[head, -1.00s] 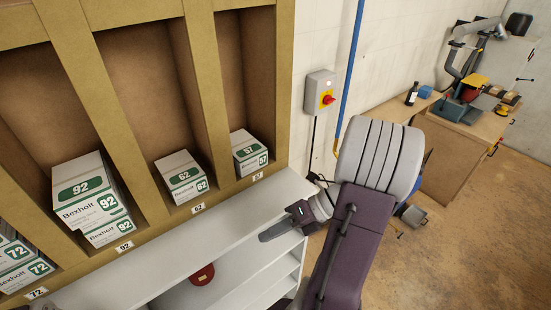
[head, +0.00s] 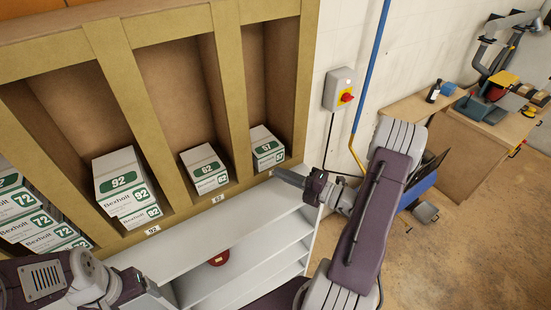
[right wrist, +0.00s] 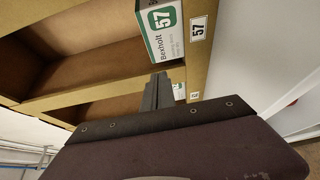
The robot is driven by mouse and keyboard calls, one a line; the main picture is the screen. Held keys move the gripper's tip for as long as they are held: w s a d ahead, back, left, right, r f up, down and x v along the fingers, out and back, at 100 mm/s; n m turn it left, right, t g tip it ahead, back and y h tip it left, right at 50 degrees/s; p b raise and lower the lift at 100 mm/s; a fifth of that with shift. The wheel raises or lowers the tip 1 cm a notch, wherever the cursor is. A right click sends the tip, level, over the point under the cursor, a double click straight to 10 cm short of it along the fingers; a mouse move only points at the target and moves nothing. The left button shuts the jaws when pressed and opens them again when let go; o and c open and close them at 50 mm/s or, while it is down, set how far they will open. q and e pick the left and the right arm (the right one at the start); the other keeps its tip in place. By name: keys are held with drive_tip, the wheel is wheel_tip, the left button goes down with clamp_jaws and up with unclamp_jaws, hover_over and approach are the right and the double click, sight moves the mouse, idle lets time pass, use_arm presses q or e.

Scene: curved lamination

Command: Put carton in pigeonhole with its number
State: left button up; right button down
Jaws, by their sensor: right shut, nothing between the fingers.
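Bexholt cartons with green number labels stand in the pigeonholes of a wooden rack (head: 163,120). 72 cartons (head: 30,215) are at the left, then 92 cartons (head: 125,185), 62 cartons (head: 203,168) and 57 cartons (head: 266,148). My right gripper (head: 280,173) is shut and empty at the rack's lower edge, just below the 57 pigeonhole. In the right wrist view its fingers (right wrist: 157,90) overlap a partly hidden carton label beside tag 62 (right wrist: 194,96); a 57 carton (right wrist: 160,32) sits beside tag 57 (right wrist: 198,33). My left gripper (head: 125,288) is at the lower left, its fingers not visible.
A red-and-yellow switch box (head: 339,90) and blue pipe (head: 370,70) are on the wall. A cluttered workbench (head: 460,150) stands at the right; open floor (head: 470,250) lies before it.

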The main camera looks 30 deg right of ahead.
sight(268, 157)
drive_tip(key=w+p, duration=0.1)
drive_tip(key=w, duration=0.3)
drive_tip(key=shift+a+r+p, duration=0.2)
drive_tip(key=shift+a+p, duration=0.2)
drive_tip(key=shift+w+d, duration=0.1)
drive_tip(key=shift+w, duration=0.3)
drive_tip(key=shift+w+d+f, duration=0.2)
drive_tip(key=shift+d, duration=0.05)
drive_tip(key=shift+w+r, duration=0.1)
drive_tip(key=shift+w, duration=0.6)
drive_tip(key=shift+w+d, duration=0.15)
